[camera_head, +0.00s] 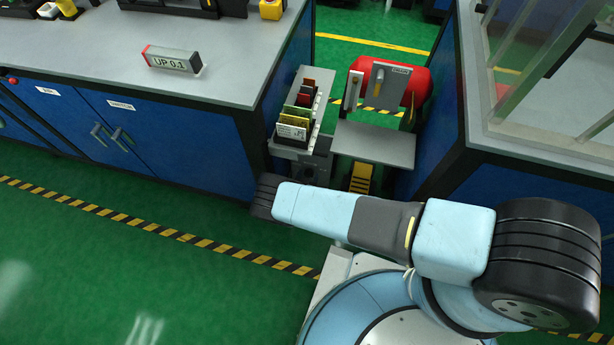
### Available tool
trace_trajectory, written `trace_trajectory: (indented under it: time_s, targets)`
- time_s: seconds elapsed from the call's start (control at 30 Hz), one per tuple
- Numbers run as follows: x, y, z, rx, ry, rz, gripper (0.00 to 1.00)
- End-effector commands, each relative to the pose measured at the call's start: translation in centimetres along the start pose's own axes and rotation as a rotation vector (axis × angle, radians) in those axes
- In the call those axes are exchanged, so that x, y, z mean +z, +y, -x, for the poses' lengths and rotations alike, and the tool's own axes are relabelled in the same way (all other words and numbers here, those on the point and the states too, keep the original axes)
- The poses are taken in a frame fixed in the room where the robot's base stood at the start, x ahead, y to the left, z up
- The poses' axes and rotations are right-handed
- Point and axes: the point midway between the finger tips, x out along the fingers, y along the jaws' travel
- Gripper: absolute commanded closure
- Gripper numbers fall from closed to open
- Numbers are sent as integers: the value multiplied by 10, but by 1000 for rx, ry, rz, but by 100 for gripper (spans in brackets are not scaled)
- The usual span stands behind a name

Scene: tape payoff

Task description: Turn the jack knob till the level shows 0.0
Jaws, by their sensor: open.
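The level (172,60) is a small box with a red end on the grey bench top at the upper left. Its display reads "UP 0.1". I cannot make out the jack knob. It may be hidden behind my arm or too small to tell among the grey parts below the payoff unit in the gap between the benches. My arm (330,210) reaches left across the front of that gap and ends in view at a dark joint by the bench corner. My gripper does not show.
A narrow rack of cards (295,125) stands beside the left bench (110,45). Right of it are a red cylinder (418,85) and a grey plate (375,145). A glass-walled bench (545,140) bounds the gap on the right. The green floor at left is clear.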

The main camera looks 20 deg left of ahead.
Motion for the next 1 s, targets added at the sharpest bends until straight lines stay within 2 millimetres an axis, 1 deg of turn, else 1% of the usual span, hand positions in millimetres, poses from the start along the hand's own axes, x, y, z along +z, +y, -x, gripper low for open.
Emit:
trace_trajectory:
  time_s: [0.13,0.37,0.9,0.93,1.0]
  targets:
    - [0,0,-4,0,-1,0,29]
    - [0,0,-4,0,-1,0,29]
    - [0,0,-4,0,-1,0,81]
    - [0,0,-4,0,-1,0,84]
    - [0,0,-4,0,-1,-1,85]
